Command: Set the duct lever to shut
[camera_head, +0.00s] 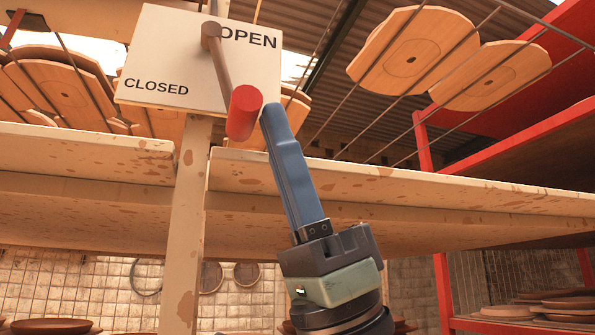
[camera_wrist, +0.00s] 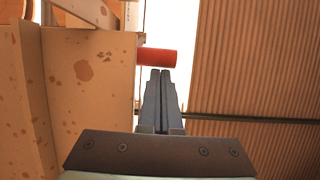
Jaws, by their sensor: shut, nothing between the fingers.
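The duct lever (camera_head: 222,66) is a brown arm on a pale plate (camera_head: 160,50), with its pivot near the plate's top. It hangs down and slightly right, ending in a red grip (camera_head: 244,112). The plate reads OPEN at upper right and CLOSED at lower left. My gripper (camera_head: 270,108) is shut and empty, pointing up, its tips just right of the red grip. In the wrist view the red grip (camera_wrist: 158,57) lies just beyond the tips of my gripper (camera_wrist: 160,72). I cannot tell whether they touch.
The plate is on a stained cream post (camera_head: 188,230). A stained cream beam (camera_head: 400,195) runs across behind my gripper. A red rack (camera_head: 440,250) stands at right, with wooden boards (camera_head: 415,52) on rods above. Open space lies left of the lever below the plate.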

